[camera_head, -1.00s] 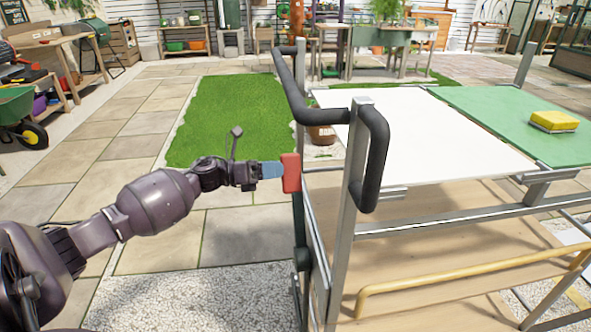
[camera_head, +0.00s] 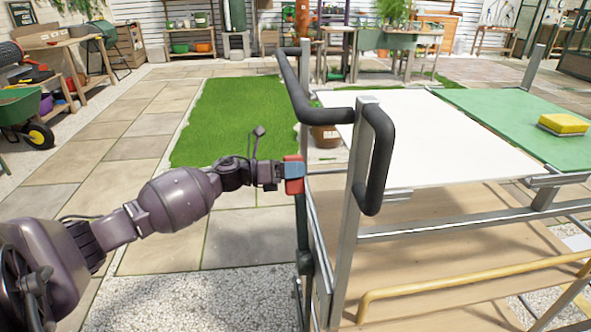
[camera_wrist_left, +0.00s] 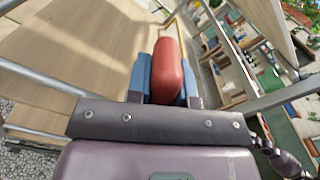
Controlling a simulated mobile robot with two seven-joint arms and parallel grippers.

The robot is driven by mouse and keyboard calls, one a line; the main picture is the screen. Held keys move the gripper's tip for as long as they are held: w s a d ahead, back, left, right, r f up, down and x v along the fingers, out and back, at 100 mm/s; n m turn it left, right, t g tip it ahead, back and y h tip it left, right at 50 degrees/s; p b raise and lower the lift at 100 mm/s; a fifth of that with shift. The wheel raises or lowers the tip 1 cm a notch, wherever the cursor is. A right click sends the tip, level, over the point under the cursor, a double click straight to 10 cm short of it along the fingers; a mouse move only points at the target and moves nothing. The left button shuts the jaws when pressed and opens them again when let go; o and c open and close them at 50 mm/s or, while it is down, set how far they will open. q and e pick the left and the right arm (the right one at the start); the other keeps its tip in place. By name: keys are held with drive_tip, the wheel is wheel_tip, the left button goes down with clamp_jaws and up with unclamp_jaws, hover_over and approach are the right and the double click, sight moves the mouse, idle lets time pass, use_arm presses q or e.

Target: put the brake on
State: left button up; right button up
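A cart with grey metal posts (camera_head: 345,220) and black handlebars (camera_head: 375,155) stands at centre right. A red lever grip (camera_head: 293,160) is at the cart's near left post; it looks like the brake grip. My left gripper (camera_head: 292,177) reaches it from the left. In the left wrist view, its blue fingers (camera_wrist_left: 165,85) lie on both sides of the red grip (camera_wrist_left: 167,68), very close to it. Whether they press on it I cannot tell. A dark rod (camera_head: 302,235) runs down below the grip. My right gripper is not in view.
The cart carries a white top (camera_head: 430,135), a green panel (camera_head: 515,115) with a yellow sponge (camera_head: 562,123), and a wooden lower shelf (camera_head: 450,230). A yellow rail (camera_head: 470,278) crosses its side. Paving and a grass patch (camera_head: 235,120) are clear to the left.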

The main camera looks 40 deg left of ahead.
sight(298, 202)
use_arm(q)
clamp_jaws()
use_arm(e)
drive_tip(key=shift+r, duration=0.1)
use_arm(q)
drive_tip(key=shift+s+d+r, duration=0.15)
drive_tip(key=shift+d+r, duration=0.05)
drive_tip(key=s+d+r+m+p, duration=0.2)
drive_tip(key=d, duration=0.1)
drive_tip(key=shift+s+d+r+m, duration=0.1)
drive_tip(key=shift+s+r+m, duration=0.1)
drive_tip(key=shift+s+m, duration=0.15)
drive_tip(key=s+d+f+m, duration=0.3)
drive_tip(key=s+d+m, duration=0.6)
drive_tip(key=s+d, duration=0.3)
drive_tip(key=shift+s+d, duration=0.25)
drive_tip(key=shift+d, duration=0.95)
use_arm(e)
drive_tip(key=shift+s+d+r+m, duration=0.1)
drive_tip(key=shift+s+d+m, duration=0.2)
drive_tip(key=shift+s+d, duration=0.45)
use_arm(q)
drive_tip(key=shift+f+m, duration=0.15)
drive_tip(key=shift+m, duration=0.2)
drive_tip(key=o, duration=0.8)
unclamp_jaws()
drive_tip(key=shift+d, duration=0.1)
